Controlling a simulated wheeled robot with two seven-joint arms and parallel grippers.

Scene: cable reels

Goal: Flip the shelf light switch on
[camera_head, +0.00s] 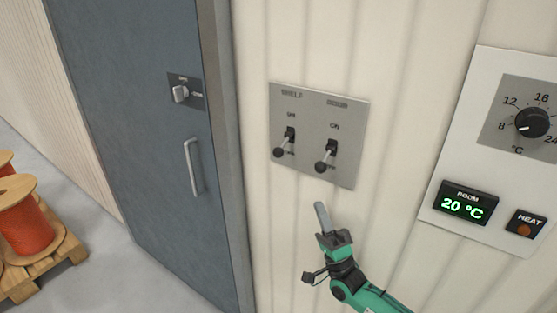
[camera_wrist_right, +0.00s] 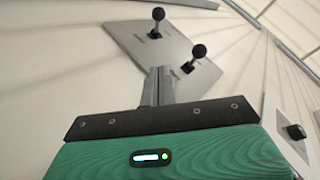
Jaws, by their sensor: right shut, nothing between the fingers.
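A grey switch plate (camera_head: 345,110) on the ribbed wall carries two toggle levers. The left one, under the label "SHELF", is the shelf light switch (camera_head: 284,146); its black knob points down. The right lever (camera_head: 326,158), under a blurred label, also points down. My right gripper (camera_head: 321,208) is shut and empty, just below the plate and apart from both levers. In the right wrist view, the gripper's fingers (camera_wrist_right: 158,84) point toward the plate (camera_wrist_right: 128,38), with both black-knobbed levers beyond them. My left gripper is not in view.
A thermostat panel (camera_head: 455,130) with a dial, a 20 °C display (camera_head: 466,204) and a HEAT button is on the wall at right. A blue-grey door (camera_head: 140,130) with a handle (camera_head: 193,167) is at left. Orange cable reels (camera_head: 28,228) stand on a pallet at far left.

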